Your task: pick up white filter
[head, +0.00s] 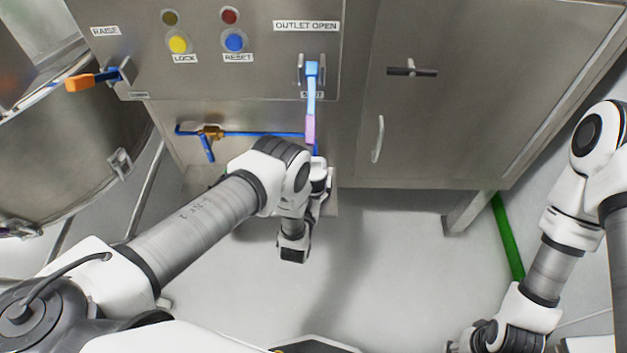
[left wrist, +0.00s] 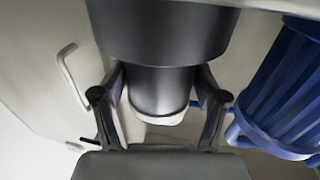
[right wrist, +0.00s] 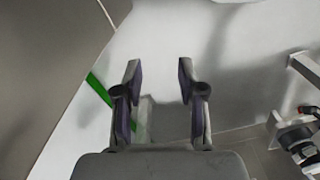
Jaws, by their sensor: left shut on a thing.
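In the left wrist view a shiny dark grey cylinder (left wrist: 158,90) with a white end (left wrist: 165,118) sits between the fingers of my left gripper (left wrist: 162,74). The left gripper is shut on this cylinder. A wider dark section joins it at the top of the picture. I cannot tell whether this is the white filter, and no other white filter shows clearly. In the head view my left wrist is in front of the steel cabinet's lower edge and hides the grip. My right gripper (right wrist: 159,68) is open and empty above the pale floor.
A steel cabinet door with a handle (head: 377,140) is to the right. A blue ribbed container (left wrist: 285,85) stands beside the left gripper.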

